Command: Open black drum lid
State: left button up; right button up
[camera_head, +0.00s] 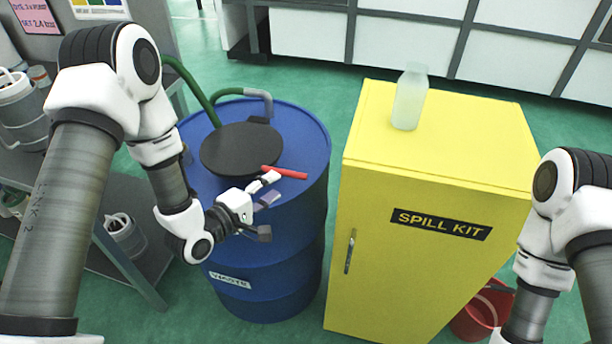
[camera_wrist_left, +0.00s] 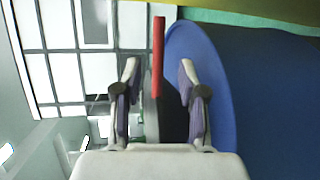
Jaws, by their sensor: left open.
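The black round lid (camera_head: 240,148) lies flat on top of the blue drum (camera_head: 265,265), towards its left side. A red handle bar (camera_head: 284,172) sticks out from the lid's right edge. My left gripper (camera_head: 267,204) is open at the drum's near right rim, just in front of the handle. In the left wrist view the handle (camera_wrist_left: 158,55) lines up between the two spread fingers (camera_wrist_left: 159,78), with a gap on each side. The lid is mostly hidden there, and the drum (camera_wrist_left: 270,100) fills the right side. Only links of my right arm show; its gripper is out of frame.
A yellow spill kit cabinet (camera_head: 432,168) stands close right of the drum, with a translucent bottle (camera_head: 410,98) on top. A green hose (camera_head: 190,85) reaches the drum's back. A grey shelf (camera_head: 125,262) is at left, a red bucket (camera_head: 482,312) at lower right.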

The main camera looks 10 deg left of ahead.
aim_at(288, 175)
pick_arm(q)
jog(key=shift+w+r+p, duration=0.15)
jog(key=shift+w+p, duration=0.15)
jog(key=shift+w, duration=0.2)
jog(key=x, duration=0.5)
jog(key=shift+w+d+p, duration=0.2)
jog(key=shift+d+p, duration=0.15)
jog(key=shift+d, duration=0.1)
jog(key=shift+w+d+f, duration=0.1)
jog(key=shift+w+f, duration=0.15)
jog(key=shift+w, duration=0.15)
grip_shut()
